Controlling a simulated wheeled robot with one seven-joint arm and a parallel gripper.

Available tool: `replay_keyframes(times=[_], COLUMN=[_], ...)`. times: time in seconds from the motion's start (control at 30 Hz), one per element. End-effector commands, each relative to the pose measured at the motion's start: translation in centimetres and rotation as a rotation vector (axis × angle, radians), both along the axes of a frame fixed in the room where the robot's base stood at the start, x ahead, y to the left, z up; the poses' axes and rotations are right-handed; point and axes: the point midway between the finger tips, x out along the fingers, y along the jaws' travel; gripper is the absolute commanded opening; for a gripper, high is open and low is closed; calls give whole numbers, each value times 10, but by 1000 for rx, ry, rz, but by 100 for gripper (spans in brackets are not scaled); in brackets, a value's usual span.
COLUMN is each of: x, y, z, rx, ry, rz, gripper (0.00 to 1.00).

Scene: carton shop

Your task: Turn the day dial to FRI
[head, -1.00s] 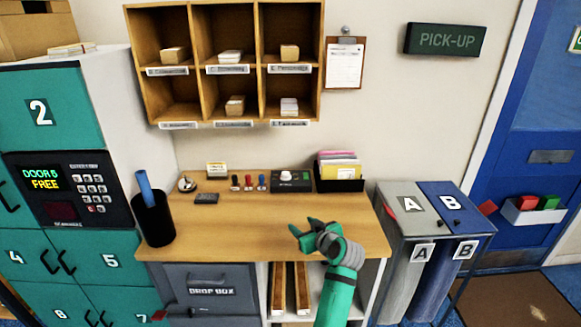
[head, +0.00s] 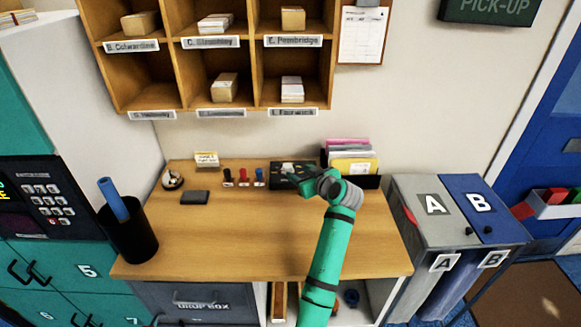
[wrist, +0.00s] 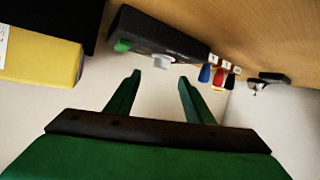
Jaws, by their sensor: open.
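The day dial is a pale round knob (wrist: 162,62) on a dark box (wrist: 150,38) at the back of the desk. In the head view the box (head: 279,181) is partly covered by my gripper (head: 297,189). My gripper is open, and in the wrist view the gap between its fingertips (wrist: 159,79) lines up with the knob. The fingers look empty and apart from the knob. The day lettering and the dial's pointer cannot be read. A green patch (wrist: 122,46) shows on the box beside the knob.
Several small stamps (head: 243,178) stand left of the box. A black tray of papers (head: 354,166) stands close on its right. Pigeonholes (head: 210,63) hang above.

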Motion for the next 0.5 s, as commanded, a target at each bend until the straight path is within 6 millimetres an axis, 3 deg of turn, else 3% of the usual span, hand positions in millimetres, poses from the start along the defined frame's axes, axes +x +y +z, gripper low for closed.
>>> replay_keyframes(times=[0.3, 0.5], x=[48, 65], y=[30, 34], z=[-21, -29], rx=[2, 2], ry=[1, 0], rz=[9, 4], gripper=[48, 48])
